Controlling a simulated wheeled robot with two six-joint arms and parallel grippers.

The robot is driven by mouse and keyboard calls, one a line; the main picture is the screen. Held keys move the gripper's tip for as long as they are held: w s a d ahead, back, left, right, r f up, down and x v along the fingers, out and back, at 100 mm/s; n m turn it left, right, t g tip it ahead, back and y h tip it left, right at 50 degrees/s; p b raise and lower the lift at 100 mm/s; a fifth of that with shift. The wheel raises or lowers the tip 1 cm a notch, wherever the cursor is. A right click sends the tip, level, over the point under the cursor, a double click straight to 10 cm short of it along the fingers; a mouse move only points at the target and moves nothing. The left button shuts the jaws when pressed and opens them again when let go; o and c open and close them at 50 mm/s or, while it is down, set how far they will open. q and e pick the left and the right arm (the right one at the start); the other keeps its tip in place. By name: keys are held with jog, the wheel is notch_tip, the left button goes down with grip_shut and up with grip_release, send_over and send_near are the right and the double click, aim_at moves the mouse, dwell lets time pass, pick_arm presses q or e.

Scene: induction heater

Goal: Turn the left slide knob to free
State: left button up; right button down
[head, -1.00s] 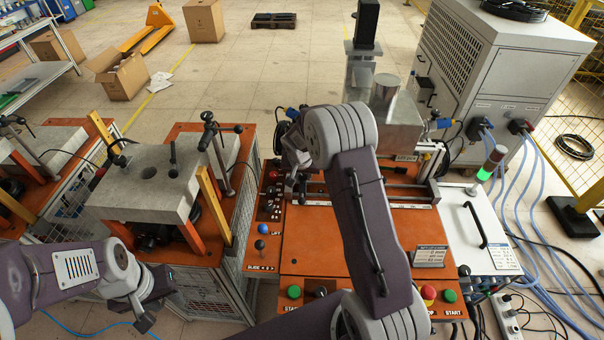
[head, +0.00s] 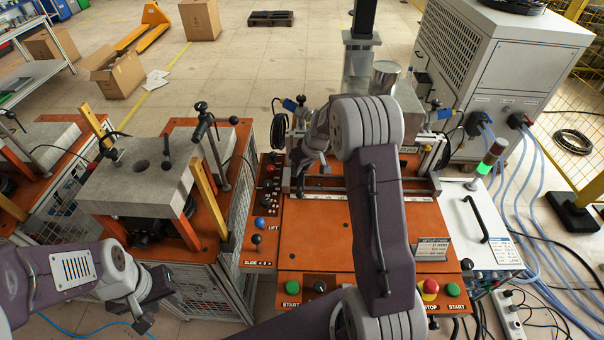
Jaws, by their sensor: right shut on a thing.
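The orange press machine (head: 315,240) stands in the middle of the head view, with a slide rail (head: 330,197) across it. My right arm reaches over the machine from the bottom. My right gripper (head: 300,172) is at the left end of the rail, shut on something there. That spot fits the left slide knob, but the gripper and wrist hide the knob, so its angle cannot be seen. My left gripper (head: 150,300) is low at the left, clear of the orange machine; its finger gap cannot be made out.
A blue ball lever (head: 260,223) and a black ball slide lever (head: 257,239) stand on the machine's left panel. Front buttons include a green one (head: 291,287) and a red stop (head: 429,287). A grey block fixture (head: 140,185) stands left; a white control box (head: 481,230) stands right.

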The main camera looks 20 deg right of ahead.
dwell(0.4)
jog(key=c, duration=1.1)
grip_release()
jog(key=shift+r, duration=0.1)
jog(key=b+v, duration=0.1)
jog(key=v, duration=0.6)
jog(key=shift+d+r, duration=0.1)
jog(key=shift+r, duration=0.05)
